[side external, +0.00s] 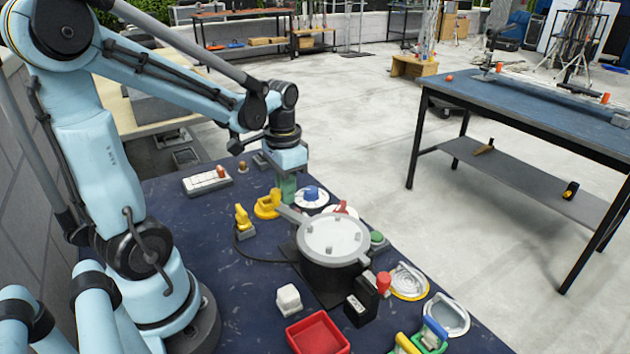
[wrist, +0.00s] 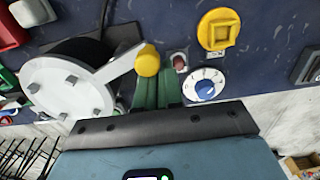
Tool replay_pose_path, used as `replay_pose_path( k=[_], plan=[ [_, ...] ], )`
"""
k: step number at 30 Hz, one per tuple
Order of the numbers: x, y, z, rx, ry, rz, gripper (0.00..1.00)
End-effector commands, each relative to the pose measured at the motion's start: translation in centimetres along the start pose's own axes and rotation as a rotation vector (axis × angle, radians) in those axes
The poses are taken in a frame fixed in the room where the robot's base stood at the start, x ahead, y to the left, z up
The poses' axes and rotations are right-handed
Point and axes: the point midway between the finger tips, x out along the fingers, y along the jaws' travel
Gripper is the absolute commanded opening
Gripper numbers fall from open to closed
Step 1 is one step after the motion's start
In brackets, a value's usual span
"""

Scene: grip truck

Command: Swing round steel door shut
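The round steel door (side external: 333,238) is a pale grey disc with small lugs, lying over a dark cylindrical body (side external: 335,277) on the blue table. It also shows at the left of the wrist view (wrist: 70,92), offset from the black body. A grey handle (side external: 292,214) sticks out from its rim towards my gripper. In the wrist view the handle ends in a yellow knob (wrist: 148,60). My gripper (side external: 288,190) points down near the handle's end, its green fingers (wrist: 158,92) beside the knob. Whether they touch it, and whether the door sits fully closed, I cannot tell.
A yellow latch (side external: 268,205), a blue-knobbed dial (side external: 311,196) and a green button (side external: 377,239) crowd around the door. A red tray (side external: 317,334) and a white block (side external: 288,298) stand in front. A second blue table (side external: 530,100) stands apart at right.

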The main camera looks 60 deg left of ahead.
Motion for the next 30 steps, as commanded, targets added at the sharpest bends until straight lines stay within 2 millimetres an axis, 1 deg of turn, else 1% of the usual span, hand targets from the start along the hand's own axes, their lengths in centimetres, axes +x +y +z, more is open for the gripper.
replay_pose_path(
  k=[1,5,6,14,15,16,30],
  plan=[
    [0.1,0.2,0.3,0.0,-0.009,0.006,0.21],
    [0.1,0.2,0.3,0.001,-0.009,0.007,0.41],
    [0.1,0.2,0.3,0.001,-0.009,0.007,0.42],
    [0.0,0.4,0.2,0.003,-0.007,0.012,0.44],
    [-0.2,0.4,0.2,0.003,-0.007,0.012,0.47],
    [-0.4,0.4,0.2,0.003,-0.007,0.012,0.47],
    [-4.7,0.2,0.1,0.001,-0.005,0.006,0.47]
  ],
)
